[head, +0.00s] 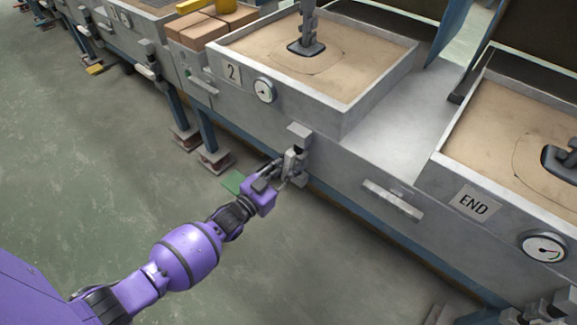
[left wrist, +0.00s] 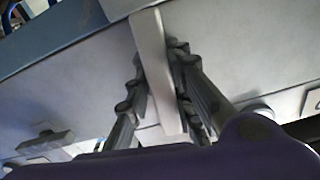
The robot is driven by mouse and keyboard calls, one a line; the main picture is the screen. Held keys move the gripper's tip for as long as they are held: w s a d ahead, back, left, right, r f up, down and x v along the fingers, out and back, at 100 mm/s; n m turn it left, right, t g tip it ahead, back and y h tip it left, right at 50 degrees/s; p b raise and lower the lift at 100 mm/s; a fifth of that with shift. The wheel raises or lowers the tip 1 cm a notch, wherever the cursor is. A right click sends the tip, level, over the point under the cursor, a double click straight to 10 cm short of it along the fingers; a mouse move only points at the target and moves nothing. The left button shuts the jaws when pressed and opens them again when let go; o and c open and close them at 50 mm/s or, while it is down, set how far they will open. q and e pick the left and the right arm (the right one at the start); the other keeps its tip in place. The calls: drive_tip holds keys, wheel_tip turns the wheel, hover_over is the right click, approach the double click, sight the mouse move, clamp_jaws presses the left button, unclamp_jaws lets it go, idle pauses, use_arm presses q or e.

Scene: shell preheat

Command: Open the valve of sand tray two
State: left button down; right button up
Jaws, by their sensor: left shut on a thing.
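Sand tray two (head: 345,105) is a grey metal box of sand with a "2" plate (head: 233,73) and a round gauge (head: 264,90) on its front. Its valve (head: 299,137) sits low on the front face, below the tray's near corner, partly hidden by my left gripper. My left gripper (head: 291,167) is shut on the valve handle. In the left wrist view the handle (left wrist: 158,75) is a pale flat bar between the two dark fingers (left wrist: 160,90). My right gripper is in neither view.
A bar handle (head: 392,200) sticks out of the bench front.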

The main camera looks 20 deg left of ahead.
use_arm(q)
drive_tip(key=shift+w+a+r+n, duration=0.2)
drive_tip(key=shift+a+r+n, duration=0.1)
drive_tip(key=shift+n, duration=0.7)
drive_tip(key=c, duration=1.6)
unclamp_jaws()
drive_tip(key=shift+f, duration=0.1)
drive_tip(key=shift+s+f, duration=0.1)
drive_tip(key=shift+s+d, duration=0.1)
drive_tip(key=shift+s+f, duration=0.1)
drive_tip(key=shift+s, duration=0.2)
drive_tip(key=v, duration=1.1)
drive_tip(key=shift+s, duration=0.1)
